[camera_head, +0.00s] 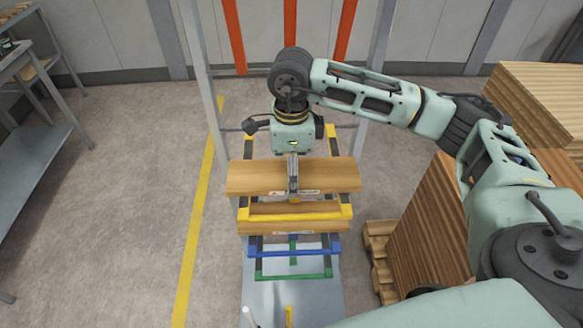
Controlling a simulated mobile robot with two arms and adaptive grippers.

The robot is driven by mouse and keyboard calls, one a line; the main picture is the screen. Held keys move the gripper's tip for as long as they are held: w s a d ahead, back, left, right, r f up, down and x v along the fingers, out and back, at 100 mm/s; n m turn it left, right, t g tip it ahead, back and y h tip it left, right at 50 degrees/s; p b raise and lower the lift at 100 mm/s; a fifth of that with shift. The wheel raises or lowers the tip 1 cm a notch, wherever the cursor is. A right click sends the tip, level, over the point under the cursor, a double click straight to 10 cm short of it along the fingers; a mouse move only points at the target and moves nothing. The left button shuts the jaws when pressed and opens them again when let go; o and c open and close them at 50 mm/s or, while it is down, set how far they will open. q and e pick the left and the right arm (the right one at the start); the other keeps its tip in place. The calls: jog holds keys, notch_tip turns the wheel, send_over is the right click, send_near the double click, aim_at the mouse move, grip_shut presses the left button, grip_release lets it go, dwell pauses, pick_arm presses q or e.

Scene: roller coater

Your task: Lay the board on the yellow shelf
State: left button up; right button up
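A light brown board (250,178) lies crosswise at the upper part of the rack, above and behind the front bar of the yellow shelf (290,217). My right gripper (293,180) comes down over the middle of the board and appears shut on it. One finger shows against the wood; the far finger is hidden. The board looks roughly level. I cannot tell whether it touches the yellow shelf. More wood (270,230) shows around the yellow bar, and its exact level is unclear. My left gripper is not in view.
A blue shelf (293,250) and a green shelf (293,276) sit below the yellow one. Stacked boards (432,240) stand at right beside a wooden pallet (379,250). A grey metal table (35,150) stands at left. The floor between it and the rack is clear.

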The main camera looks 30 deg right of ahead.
jog(key=shift+r+p, duration=0.25)
jog(key=shift+p, duration=0.05)
pick_arm(q)
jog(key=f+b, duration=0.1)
jog(key=b, duration=0.1)
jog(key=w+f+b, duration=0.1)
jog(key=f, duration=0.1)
jog(key=shift+b, duration=0.35)
pick_arm(e)
notch_tip(320, 180, up, 12)
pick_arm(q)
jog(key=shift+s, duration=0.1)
pick_arm(e)
jog(key=shift+f, duration=0.2)
